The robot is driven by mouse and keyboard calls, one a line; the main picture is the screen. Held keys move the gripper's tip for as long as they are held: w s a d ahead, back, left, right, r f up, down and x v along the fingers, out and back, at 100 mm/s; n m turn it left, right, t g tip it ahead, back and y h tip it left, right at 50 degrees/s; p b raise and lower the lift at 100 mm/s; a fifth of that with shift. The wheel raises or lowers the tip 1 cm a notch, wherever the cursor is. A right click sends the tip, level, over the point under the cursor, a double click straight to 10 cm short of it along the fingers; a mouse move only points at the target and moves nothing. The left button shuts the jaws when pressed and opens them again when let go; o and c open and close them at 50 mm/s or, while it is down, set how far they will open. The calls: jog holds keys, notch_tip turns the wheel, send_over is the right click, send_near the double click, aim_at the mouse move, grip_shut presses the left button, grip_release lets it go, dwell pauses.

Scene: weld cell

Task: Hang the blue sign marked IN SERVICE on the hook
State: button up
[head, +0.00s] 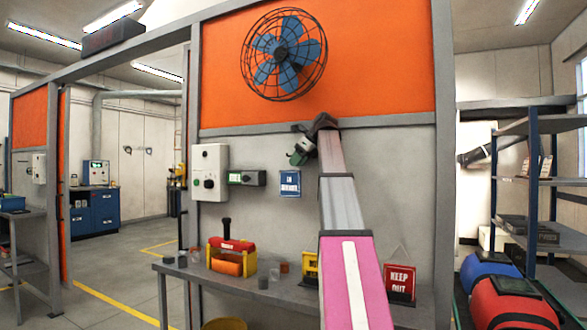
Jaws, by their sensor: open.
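The blue sign (290,183) with white lettering is upright against the grey wall panel, left of my arm and above the bench. Its lettering is small but fits IN SERVICE. No hook can be made out; whether the sign hangs on one cannot be told from here. My gripper (297,157) is open, close above the sign and slightly to its right, near the wall. A small gap of wall shows between gripper and sign, and I see nothing held in the jaws.
A grey control box (209,172) and a small switch box (247,178) are on the wall to the left. The bench (207,286) holds a red-yellow toolbox (232,257), small cups, a yellow sign (310,266) and a red KEEP OUT sign (399,283). A caged fan (284,54) is above.

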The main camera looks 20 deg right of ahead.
jog(key=s+d+r, duration=0.1)
jog(key=s+d, duration=0.8)
jog(key=shift+s, duration=0.15)
jog(key=shift+s+r, duration=0.1)
